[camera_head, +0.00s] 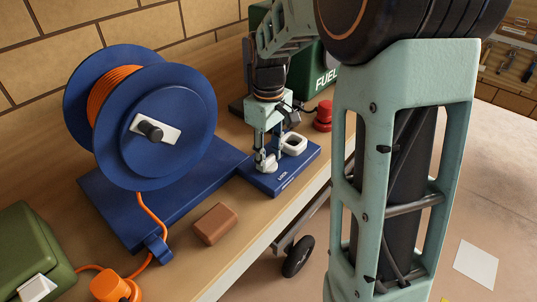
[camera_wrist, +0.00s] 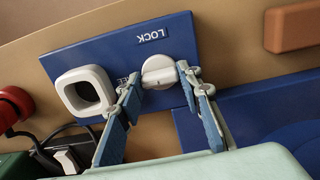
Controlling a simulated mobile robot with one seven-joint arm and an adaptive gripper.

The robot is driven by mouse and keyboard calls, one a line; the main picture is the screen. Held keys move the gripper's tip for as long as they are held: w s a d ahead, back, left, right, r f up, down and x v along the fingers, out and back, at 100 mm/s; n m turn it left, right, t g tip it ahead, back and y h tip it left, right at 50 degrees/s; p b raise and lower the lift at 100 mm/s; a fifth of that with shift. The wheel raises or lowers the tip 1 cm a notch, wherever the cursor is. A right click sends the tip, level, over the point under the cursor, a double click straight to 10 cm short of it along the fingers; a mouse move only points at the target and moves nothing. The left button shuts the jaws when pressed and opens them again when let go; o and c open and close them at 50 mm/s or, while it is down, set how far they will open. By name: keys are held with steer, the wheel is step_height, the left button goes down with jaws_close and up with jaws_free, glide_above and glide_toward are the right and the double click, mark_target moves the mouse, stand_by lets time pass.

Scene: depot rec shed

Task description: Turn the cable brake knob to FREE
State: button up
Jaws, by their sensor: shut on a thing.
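The cable brake knob (camera_wrist: 158,70) is a light grey round knob on a blue plate (camera_wrist: 100,50) in the wrist view. White LOCK lettering reads upside down on the plate above it; part of the FREE lettering shows left of the knob, the rest hidden by a finger. My gripper (camera_wrist: 160,80) has one fingertip on each side of the knob, shut on it. In the head view my gripper (camera_head: 265,150) points down over the blue plate (camera_head: 282,180), and the knob is mostly hidden there. I cannot tell exactly which way the knob points.
A white square ring (camera_head: 293,144) stands on the plate close beside my gripper. A blue reel (camera_head: 180,100) with orange cable is to the left. A brown block (camera_head: 215,224) lies near the bench edge. A red knob-like object (camera_head: 323,117) and green FUEL can (camera_head: 310,75) stand behind.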

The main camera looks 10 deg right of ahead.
mark_target(268, 158)
steer(key=o, duration=1.2)
steer(key=shift+c, duration=0.2)
steer(key=shift+r, duration=0.1)
step_height(268, 158, up, 12)
